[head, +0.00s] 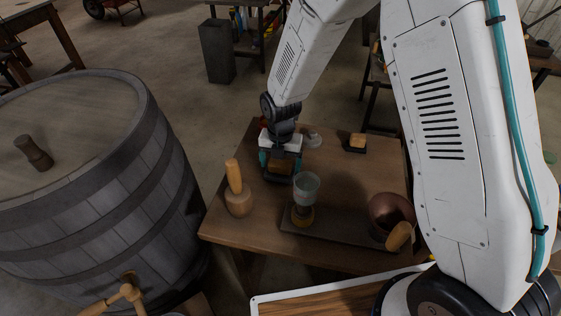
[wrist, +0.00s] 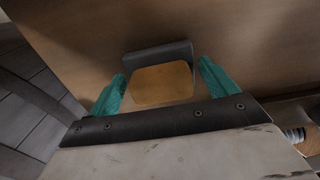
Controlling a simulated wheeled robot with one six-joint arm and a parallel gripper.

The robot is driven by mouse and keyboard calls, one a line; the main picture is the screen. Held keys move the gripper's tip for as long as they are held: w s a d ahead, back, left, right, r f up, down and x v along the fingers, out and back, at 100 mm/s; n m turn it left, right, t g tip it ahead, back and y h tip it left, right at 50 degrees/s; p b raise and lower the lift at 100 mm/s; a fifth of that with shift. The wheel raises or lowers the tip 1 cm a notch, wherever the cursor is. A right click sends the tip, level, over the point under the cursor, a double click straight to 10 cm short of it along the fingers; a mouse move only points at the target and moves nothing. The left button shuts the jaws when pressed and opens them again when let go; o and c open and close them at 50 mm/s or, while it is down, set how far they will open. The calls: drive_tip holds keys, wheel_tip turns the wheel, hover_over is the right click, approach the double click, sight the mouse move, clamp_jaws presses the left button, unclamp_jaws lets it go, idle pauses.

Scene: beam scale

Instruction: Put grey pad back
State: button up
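A dark grey pad (wrist: 155,54) lies on the wooden table below my gripper, with a flat tan piece (wrist: 162,84) over or against its near side. My gripper (wrist: 160,80) has its two teal fingers either side of the tan piece, with a visible gap on each side. In the head view my gripper (head: 279,163) is low over the table's left part, and a dark block shows between its fingers. A second dark pad (head: 355,150) with a tan block (head: 357,140) stands farther back to the right. I cannot tell which one the task means.
A small clear item (head: 314,140) sits behind. A large barrel (head: 90,190) is at left.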

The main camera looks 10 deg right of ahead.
drive_tip(key=shift+r, duration=0.1)
drive_tip(key=s+d+r+m, duration=0.2)
drive_tip(key=r+m, duration=0.1)
drive_tip(key=r, duration=0.6)
drive_tip(key=s+d+r+m, duration=0.1)
drive_tip(key=d+r+m, duration=0.1)
drive_tip(key=r, duration=0.8)
drive_tip(key=s+d+r+m, duration=0.4)
drive_tip(key=s+m, duration=0.4)
drive_tip(key=m, duration=0.1)
drive_tip(key=s+d+r+m, duration=0.4)
drive_tip(key=s+d+m, duration=0.1)
drive_tip(key=s+m, duration=0.3)
drive_tip(key=s+d+r+m+t, duration=0.1)
drive_tip(key=s+d+r+m, duration=0.2)
drive_tip(key=s+m, duration=0.6)
drive_tip(key=shift+s+d+r+m, duration=0.3)
drive_tip(key=shift+s+d+r, duration=0.15)
drive_tip(key=shift+d, duration=0.2)
